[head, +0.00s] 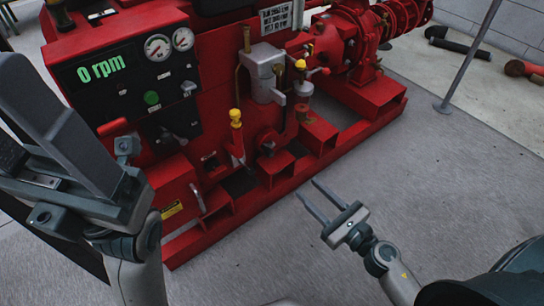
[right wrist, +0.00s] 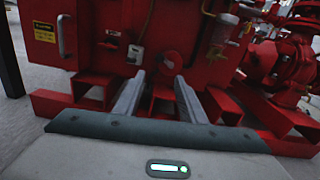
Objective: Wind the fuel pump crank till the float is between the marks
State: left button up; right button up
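The red pumpset (head: 225,180) stands ahead of me, with a panel reading 0 rpm (head: 101,68). A round red disc (head: 268,142) low on its front, possibly the crank, also shows in the right wrist view (right wrist: 172,62). I cannot make out a float or its marks. My right gripper (head: 315,198) is open and empty, in front of the pumpset and apart from it. Its two fingers frame the disc in the right wrist view (right wrist: 158,92). My left gripper (head: 50,125) is large and close at the left edge; its opening is unclear.
Two gauges (head: 170,46), a green button (head: 151,98) and yellow-topped fittings (head: 236,118) are on the pumpset's front. Its red base frame (head: 318,160) juts out low. A thin grey post (head: 466,62) stands at right. The grey floor (head: 430,170) in front is clear.

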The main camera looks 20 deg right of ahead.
aim_at(272, 155)
jog(key=p+x, duration=0.1)
jog(key=x, duration=1.6)
jog(key=shift+w+a+f, duration=0.1)
jog(key=shift+w, duration=0.1)
jog(key=shift+c, duration=0.2)
grip_shut()
